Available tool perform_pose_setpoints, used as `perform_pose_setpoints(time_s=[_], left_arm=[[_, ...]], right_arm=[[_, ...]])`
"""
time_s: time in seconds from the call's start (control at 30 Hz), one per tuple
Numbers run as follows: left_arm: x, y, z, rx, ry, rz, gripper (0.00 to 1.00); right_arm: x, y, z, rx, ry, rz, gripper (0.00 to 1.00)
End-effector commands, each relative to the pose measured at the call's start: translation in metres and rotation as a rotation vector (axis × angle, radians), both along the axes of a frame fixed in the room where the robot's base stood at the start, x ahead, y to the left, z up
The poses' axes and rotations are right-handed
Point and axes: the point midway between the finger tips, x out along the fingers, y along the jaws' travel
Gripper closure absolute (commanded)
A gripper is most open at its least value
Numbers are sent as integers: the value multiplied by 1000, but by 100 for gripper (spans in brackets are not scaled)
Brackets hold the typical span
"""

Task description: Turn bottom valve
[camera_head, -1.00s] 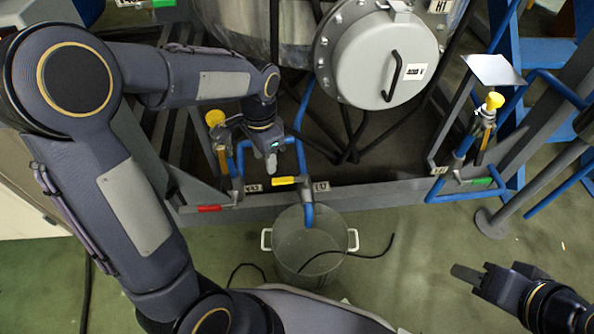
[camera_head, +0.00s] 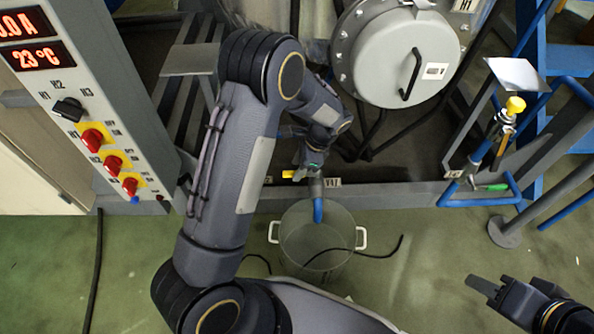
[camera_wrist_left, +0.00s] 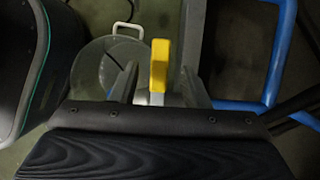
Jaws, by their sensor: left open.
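The bottom valve's yellow handle (camera_head: 289,174) shows in the head view on the frame's lower rail, just left of my left gripper (camera_head: 313,182). In the left wrist view the yellow handle (camera_wrist_left: 159,65) stands between the two fingers of my left gripper (camera_wrist_left: 160,88), with visible space on both sides. That gripper is open and holds nothing. A blue outlet pipe (camera_head: 318,210) points down below the valve. My right gripper (camera_head: 484,287) is at the lower right of the head view, away from the valve; whether its jaws are apart is unclear.
A clear bucket (camera_head: 318,245) with white handles stands under the outlet. A control panel (camera_head: 95,110) with red knobs is at the left. A green-handled valve (camera_head: 490,187) is on the right. Blue pipe (camera_wrist_left: 279,60) runs beside my left gripper. Green floor is open in front.

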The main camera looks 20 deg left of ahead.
Motion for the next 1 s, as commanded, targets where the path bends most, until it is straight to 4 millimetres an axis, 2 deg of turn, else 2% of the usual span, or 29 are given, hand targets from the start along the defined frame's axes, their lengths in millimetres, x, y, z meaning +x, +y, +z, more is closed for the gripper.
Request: perform_pose_setpoints(time_s=[0.1, 0.4, 0.73, 1.0], left_arm=[[-2, 4, -10, 0, 1, 0, 58], [-2, 5, -11, 0, 0, 0, 58], [-2, 5, -11, 0, 0, 1, 100], [-2, 4, -11, 0, 0, -1, 100]], right_arm=[[0, 0, -5, 0, 0, 0, 64], [0, 0, -5, 0, 0, 0, 64], [0, 0, -5, 0, 0, 0, 64], [0, 0, -5, 0, 0, 0, 64]])
